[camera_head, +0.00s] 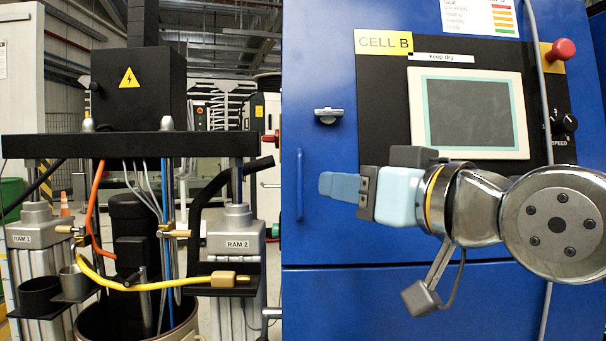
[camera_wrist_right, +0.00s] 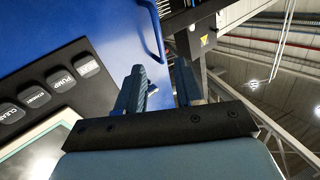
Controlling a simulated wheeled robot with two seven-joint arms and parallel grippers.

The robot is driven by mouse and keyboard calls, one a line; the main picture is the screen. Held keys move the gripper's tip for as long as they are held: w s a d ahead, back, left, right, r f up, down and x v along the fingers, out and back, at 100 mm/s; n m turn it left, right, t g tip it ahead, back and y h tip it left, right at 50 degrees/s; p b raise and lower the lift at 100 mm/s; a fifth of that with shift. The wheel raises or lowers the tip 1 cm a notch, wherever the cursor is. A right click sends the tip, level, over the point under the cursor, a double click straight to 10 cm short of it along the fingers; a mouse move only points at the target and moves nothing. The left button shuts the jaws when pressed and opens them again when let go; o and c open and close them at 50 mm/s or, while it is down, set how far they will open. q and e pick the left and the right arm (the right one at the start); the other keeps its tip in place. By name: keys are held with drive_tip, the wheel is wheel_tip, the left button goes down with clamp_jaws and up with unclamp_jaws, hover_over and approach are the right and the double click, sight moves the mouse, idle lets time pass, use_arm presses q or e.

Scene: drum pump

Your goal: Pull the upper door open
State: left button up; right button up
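The upper door (camera_head: 345,225) is the blue front of the CELL B cabinet and looks closed. Its blue bar handle (camera_head: 299,185) stands upright near the left edge. The handle also shows in the right wrist view (camera_wrist_right: 153,32), beyond the fingertips. A silver latch (camera_head: 328,115) sits higher on the door. My right gripper (camera_head: 324,184) is just right of the handle, pointing left, apart from it. In the right wrist view its blue fingers (camera_wrist_right: 160,82) are spread with nothing between them. My left gripper is not in view.
A black control panel (camera_head: 387,128) with a screen (camera_head: 468,113) and a red button (camera_head: 562,49) is on the cabinet. A grey cable hangs down the front. To the left stands the drum pump with RAM 2 (camera_head: 237,262) and a black crossbar (camera_head: 205,145).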

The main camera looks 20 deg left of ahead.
sight(302, 179)
drive_tip(key=p+x, duration=0.1)
drive_tip(key=x, duration=0.8)
drive_tip(key=shift+a+p, duration=0.1)
drive_tip(key=shift+p, duration=0.3)
drive_tip(key=shift+c, duration=0.2)
clamp_jaws()
idle(0.6)
